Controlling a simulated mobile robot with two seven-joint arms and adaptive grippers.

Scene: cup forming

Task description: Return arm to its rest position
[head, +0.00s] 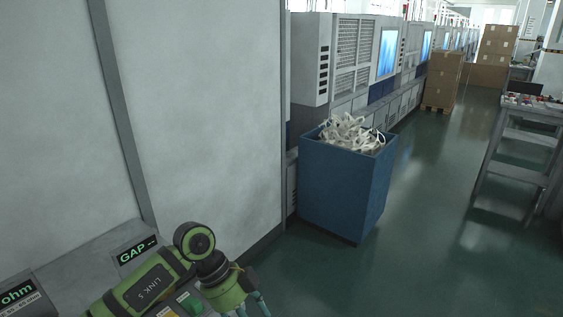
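My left arm, green and black and marked LINK 5, comes in low at the left in front of a grey machine panel (95,250). Its wrist bends down toward the bottom edge. Below the wrist, teal and dark parts that look like the upper part of my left gripper (254,302) are cut off by the frame. The fingertips are hidden, so I cannot tell whether they are open or hold anything. My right arm and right gripper are not in view.
A blue bin (345,190) full of tangled whitish scraps (348,132) stands on the green floor to the right of the large grey cabinet (200,110). Machines line the back. A grey worktable (520,140) stands at the right. The floor between bin and table is clear.

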